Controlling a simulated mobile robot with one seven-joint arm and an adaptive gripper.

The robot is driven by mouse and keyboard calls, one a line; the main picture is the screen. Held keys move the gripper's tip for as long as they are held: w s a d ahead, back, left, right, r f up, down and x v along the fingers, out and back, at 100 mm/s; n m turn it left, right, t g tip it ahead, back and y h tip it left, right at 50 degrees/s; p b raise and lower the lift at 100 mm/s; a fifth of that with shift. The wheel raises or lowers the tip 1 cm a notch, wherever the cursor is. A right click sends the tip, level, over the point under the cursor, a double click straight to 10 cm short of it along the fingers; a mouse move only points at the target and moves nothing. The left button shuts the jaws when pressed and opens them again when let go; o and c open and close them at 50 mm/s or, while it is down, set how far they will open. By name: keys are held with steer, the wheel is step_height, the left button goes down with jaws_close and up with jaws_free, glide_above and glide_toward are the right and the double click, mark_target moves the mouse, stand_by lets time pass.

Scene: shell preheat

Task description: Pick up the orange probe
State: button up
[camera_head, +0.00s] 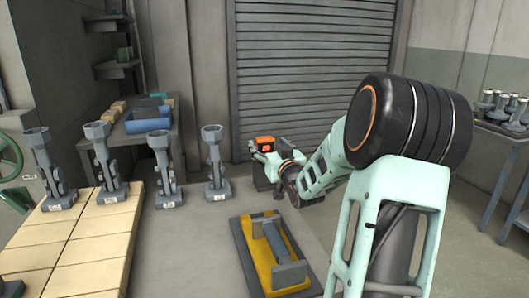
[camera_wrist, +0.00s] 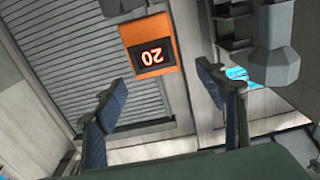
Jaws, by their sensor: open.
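The orange probe (camera_head: 265,143) is a small boxy unit with a dark face, on top of a dark block (camera_head: 262,178) near the shutter. In the wrist view the orange probe (camera_wrist: 133,36) shows an upside-down lit "20" on its dark display. My gripper (camera_wrist: 158,75) is open, with its two dark fingers spread apart. The probe appears beyond the fingertips, between their lines, and not gripped. In the head view my gripper (camera_head: 270,159) is small, just below and right of the probe, and partly hidden by its own wrist.
Several grey funnel-topped stands (camera_head: 215,165) line the table's left and back. A yellow tray (camera_head: 250,262) with a grey bar lies in front. A blue bin (camera_head: 148,121) sits on a rear bench. Part of a grey stand (camera_wrist: 275,55) shows at the wrist view's upper right.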

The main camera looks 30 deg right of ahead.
mark_target(266, 140)
steer(key=shift+x, duration=2.7)
steer(key=shift+d, duration=0.15)
steer(key=c, duration=1.4)
